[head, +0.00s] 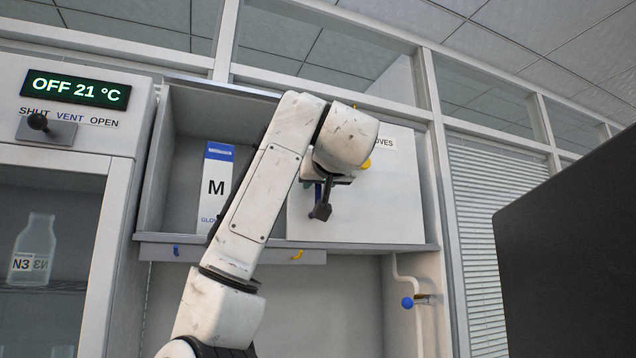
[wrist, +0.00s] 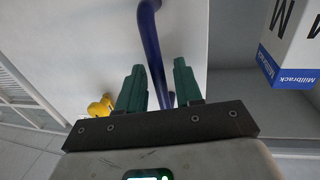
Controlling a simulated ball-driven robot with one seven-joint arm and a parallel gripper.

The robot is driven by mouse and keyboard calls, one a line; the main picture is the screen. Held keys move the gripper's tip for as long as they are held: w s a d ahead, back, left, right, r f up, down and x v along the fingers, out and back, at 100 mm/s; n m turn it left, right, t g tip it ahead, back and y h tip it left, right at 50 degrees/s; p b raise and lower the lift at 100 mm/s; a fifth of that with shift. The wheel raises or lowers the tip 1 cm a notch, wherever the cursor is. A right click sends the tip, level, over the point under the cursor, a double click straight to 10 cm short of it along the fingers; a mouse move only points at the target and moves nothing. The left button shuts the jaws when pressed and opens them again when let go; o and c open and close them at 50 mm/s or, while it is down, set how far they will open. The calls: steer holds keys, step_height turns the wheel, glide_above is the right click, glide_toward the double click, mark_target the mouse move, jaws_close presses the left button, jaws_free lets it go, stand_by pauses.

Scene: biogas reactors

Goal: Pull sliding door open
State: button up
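The white sliding door (head: 390,205) covers the right part of a wall cabinet; the left part stands open. Part of a label ending in "VES" shows at the door's top. A dark blue bar handle (wrist: 150,40) stands on the door in the wrist view; in the head view my arm mostly hides it. My gripper (wrist: 160,68) is at the handle, its two green fingers apart, one on each side of the bar. A small gap shows at the right finger; whether the left one touches is unclear. A yellow knob (wrist: 100,106) sits left of the fingers.
A glove box marked M (head: 214,185) stands in the open cabinet bay. Left is a glass-fronted unit with a display (head: 75,90) reading OFF 21 °C and a black lever. A blue-knobbed valve (head: 408,302) is below right. A dark panel (head: 570,250) fills the right.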

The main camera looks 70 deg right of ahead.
steer(key=b+v, duration=0.3)
steer(key=v, duration=0.7)
steer(key=shift+a, duration=0.15)
steer(key=shift+f, duration=0.1)
